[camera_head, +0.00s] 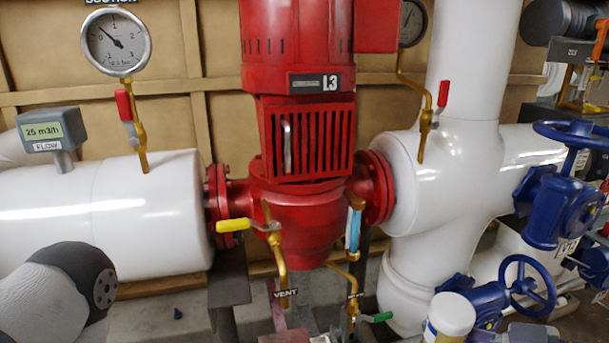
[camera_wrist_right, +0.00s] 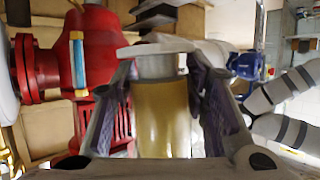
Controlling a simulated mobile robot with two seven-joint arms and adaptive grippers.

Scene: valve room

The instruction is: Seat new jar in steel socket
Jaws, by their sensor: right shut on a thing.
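The jar (camera_wrist_right: 162,115) shows in the right wrist view, amber along most of its length with a pale grey-white end. My right gripper (camera_wrist_right: 160,78) is shut on it, with one finger on each side. A cream-topped white cylinder (camera_head: 450,316) at the bottom edge of the head view looks like the same jar, partly cut off. A tan piece with a grey rim (camera_wrist_right: 168,18) lies beyond the jar's pale end. I cannot tell whether it is the steel socket or whether the jar touches it. My left gripper is out of view; only my left arm shows.
The red pump (camera_head: 300,110) stands in the middle between white pipes (camera_head: 110,215). Blue handwheel valves (camera_head: 530,283) crowd the right, close to the jar.

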